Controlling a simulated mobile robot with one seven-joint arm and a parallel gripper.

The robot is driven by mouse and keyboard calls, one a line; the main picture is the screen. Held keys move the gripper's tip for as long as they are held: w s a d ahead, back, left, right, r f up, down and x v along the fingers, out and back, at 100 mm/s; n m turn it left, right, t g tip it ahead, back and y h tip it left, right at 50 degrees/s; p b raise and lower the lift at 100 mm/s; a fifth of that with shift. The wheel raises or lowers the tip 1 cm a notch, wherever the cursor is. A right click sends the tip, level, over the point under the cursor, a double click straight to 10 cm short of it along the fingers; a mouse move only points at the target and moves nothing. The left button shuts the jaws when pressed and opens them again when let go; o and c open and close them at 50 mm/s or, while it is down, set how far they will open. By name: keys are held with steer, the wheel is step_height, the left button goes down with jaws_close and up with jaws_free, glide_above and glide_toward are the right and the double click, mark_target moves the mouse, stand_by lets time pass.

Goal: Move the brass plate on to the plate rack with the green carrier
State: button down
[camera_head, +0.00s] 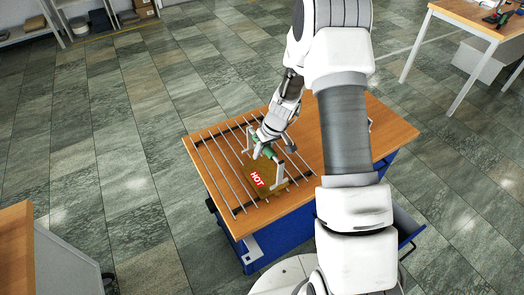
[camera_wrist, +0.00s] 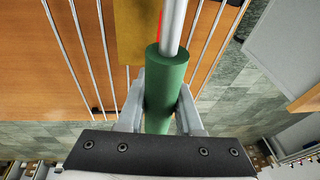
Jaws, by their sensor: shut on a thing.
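The brass plate (camera_head: 264,180), with a red HOT label, is over the bars of the plate rack (camera_head: 213,165) on the wooden table. I cannot tell whether it touches the bars. The green carrier's handle (camera_head: 268,151) is just above the plate, with pale uprights at its ends. My gripper (camera_head: 266,146) is shut on this handle. In the wrist view my gripper's fingers (camera_wrist: 160,112) stand on both sides of the green handle (camera_wrist: 168,75). Part of the brass plate (camera_wrist: 135,30) shows beyond it, with rack bars alongside.
The wooden table (camera_head: 390,125) has a blue base (camera_head: 275,243); my arm hides much of its right side. Another bench (camera_head: 478,18) stands at upper right, a wooden-topped unit (camera_head: 17,245) at lower left, and shelving (camera_head: 85,20) at upper left. The tiled floor between is clear.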

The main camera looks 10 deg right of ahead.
steer(key=b, duration=0.6)
glide_above(262, 174)
steer(key=shift+m, duration=0.3)
step_height(262, 174, down, 4)
steer(key=shift+f, duration=0.15)
steer(key=shift+s+b, duration=0.1)
steer(key=shift+b, duration=0.5)
stand_by(1.2)
steer(key=shift+f+b, duration=0.65)
steer(key=shift+b, duration=0.15)
stand_by(0.7)
steer(key=shift+r, duration=0.2)
steer(key=shift+r+p, duration=1.35)
steer(key=shift+r, duration=1)
